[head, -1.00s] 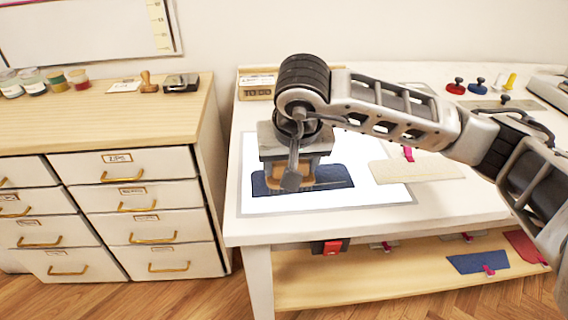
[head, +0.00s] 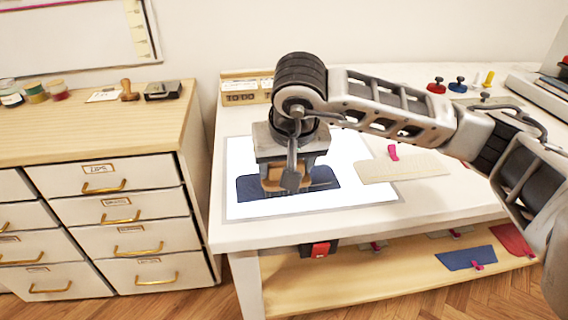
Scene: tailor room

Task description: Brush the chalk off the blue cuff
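The blue cuff (head: 252,188) lies flat on a white, grey-edged mat (head: 372,192) on the table. My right gripper (head: 288,172) is over the middle of the cuff, pointing down. It is shut on a brush with a wooden back (head: 273,184), whose dark bristles are at the cuff, seemingly touching it. The gripper and brush hide the cuff's middle. A thin pale line shows on the cuff's right part; I cannot tell whether it is chalk or stitching. My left gripper is not in view.
A cream fabric piece (head: 405,168) with a pink clip lies right of the cuff. A labelled wooden box (head: 240,97) stands at the back left. Red and blue knobbed items (head: 436,86) stand at the back right. A drawer cabinet (head: 110,150) stands left. A lower shelf holds clipped fabric pieces (head: 466,258).

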